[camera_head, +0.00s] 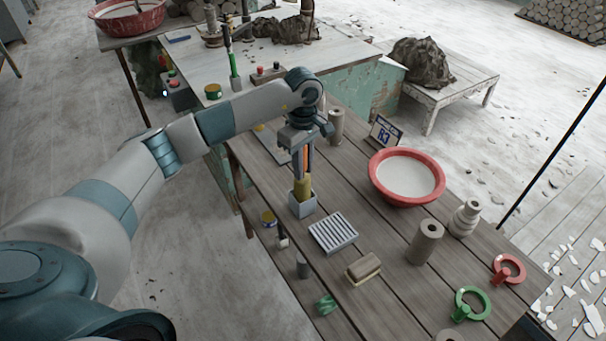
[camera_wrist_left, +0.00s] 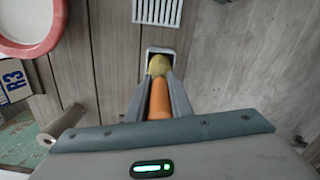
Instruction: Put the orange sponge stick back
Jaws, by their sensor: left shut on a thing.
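The orange sponge stick (camera_wrist_left: 159,100) has an orange handle and a yellow sponge end (camera_head: 302,188). My left gripper (camera_head: 303,165) is shut on the orange handle and holds the stick upright, sponge end down. The sponge end is at the mouth of a small grey square holder (camera_head: 301,207) on the wooden table, and its lowest part is hidden by the holder's walls. The wrist view also shows my left gripper (camera_wrist_left: 160,92) on the handle and the sponge over the holder (camera_wrist_left: 150,53). My right gripper is not in view.
A white slatted rack (camera_head: 333,232) stands close to the holder, with a tan sponge block (camera_head: 363,269) nearer. A red basin (camera_head: 407,177), an R3 sign (camera_head: 385,131) and clay cylinders (camera_head: 424,242) stand to the right. Green (camera_head: 472,303) and red (camera_head: 508,269) ring tools lie near the right end.

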